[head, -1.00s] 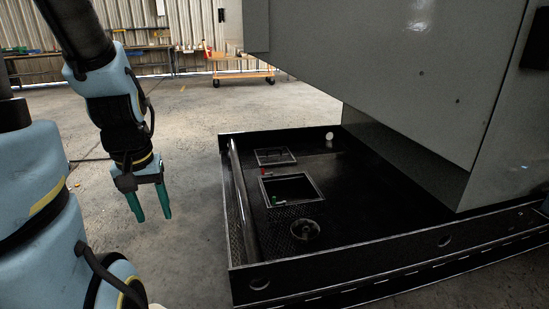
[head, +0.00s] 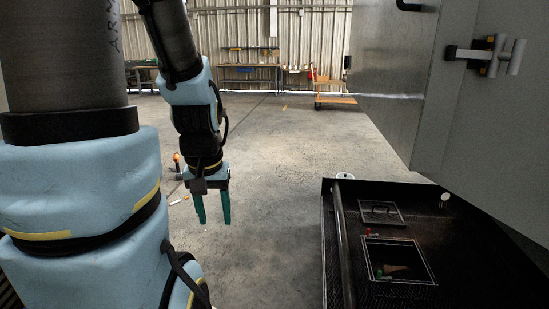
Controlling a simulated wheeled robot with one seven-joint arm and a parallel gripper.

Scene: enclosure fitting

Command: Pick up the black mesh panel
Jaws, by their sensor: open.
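My gripper (head: 213,221) hangs with its two green fingers pointing down, spread apart and empty, over the bare concrete floor. It is left of the black tray-like base (head: 326,245). I cannot clearly make out a separate black mesh panel. Dark mesh-like texture shows on the base's floor (head: 395,296) at the bottom of the picture, but I cannot tell whether this is a loose panel. The base's front part is cut off by the picture's lower edge.
The base holds a framed square opening (head: 400,262), a smaller framed hatch (head: 381,212) and a long tube (head: 343,240). A large grey cabinet (head: 490,130) overhangs it. An orange-handled tool (head: 177,160) lies on the floor. An orange cart (head: 335,98) stands behind. The central floor is clear.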

